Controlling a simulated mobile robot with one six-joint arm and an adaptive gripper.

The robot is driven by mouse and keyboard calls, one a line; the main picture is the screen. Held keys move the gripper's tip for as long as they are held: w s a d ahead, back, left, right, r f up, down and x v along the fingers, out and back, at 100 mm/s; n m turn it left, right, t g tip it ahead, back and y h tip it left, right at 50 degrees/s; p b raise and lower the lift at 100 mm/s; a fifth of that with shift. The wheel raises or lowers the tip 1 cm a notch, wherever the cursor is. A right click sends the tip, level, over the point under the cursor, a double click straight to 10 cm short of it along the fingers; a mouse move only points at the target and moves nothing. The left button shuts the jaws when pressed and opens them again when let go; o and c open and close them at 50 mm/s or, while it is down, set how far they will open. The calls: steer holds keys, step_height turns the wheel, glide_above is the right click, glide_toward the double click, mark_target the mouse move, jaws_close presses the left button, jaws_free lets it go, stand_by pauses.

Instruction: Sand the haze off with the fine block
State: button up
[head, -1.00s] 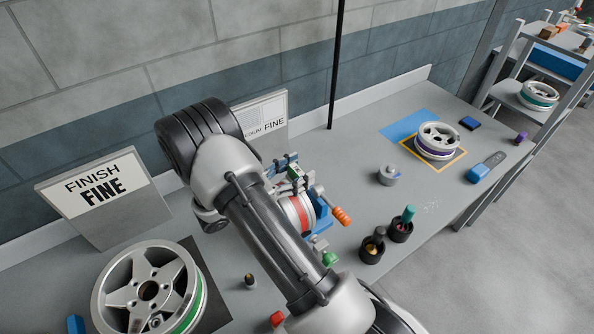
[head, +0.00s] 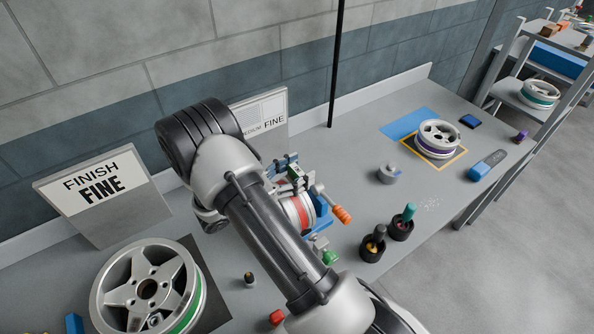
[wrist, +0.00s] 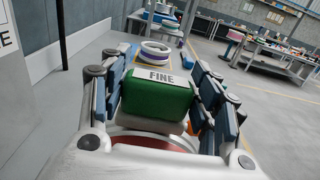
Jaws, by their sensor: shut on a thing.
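My gripper (wrist: 160,82) is shut on a green block with a white label reading FINE (wrist: 157,100), held between the two blue-padded fingers. A wheel with a red band (head: 301,212) stands in a blue fixture (head: 321,225) with an orange handle (head: 342,214). The block is over the wheel's upper edge. In the wrist view the red band (wrist: 155,141) shows below the block. I cannot tell if block and wheel touch. My arm hides part of the wheel, and no haze can be made out.
A green-banded wheel (head: 145,289) lies at front left before the FINISH FINE sign (head: 95,190). Black cups with tools (head: 372,246) stand right of the fixture. A purple-banded wheel (head: 438,137) sits on a yellow-edged mat farther back.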

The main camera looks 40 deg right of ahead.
steer(key=shift+s+p, duration=0.3)
steer(key=shift+s, duration=0.8)
steer(key=shift+w+f+b, duration=0.15)
steer(key=shift+w+b, duration=0.7)
steer(key=shift+w, duration=1.3)
steer(key=shift+s+p, duration=0.7)
steer(key=shift+s, duration=1.55)
steer(key=shift+w+d+b, duration=0.1)
steer(key=shift+w+b, duration=0.6)
steer(key=shift+w, duration=1.6)
steer(key=shift+s+p, duration=0.55)
steer(key=shift+s, duration=1.65)
steer(key=shift+w+b, duration=0.8)
steer(key=shift+w, duration=1.35)
steer(key=shift+s+f, duration=0.25)
steer(key=shift+s, duration=0.9)
steer(key=shift+p, duration=0.3)
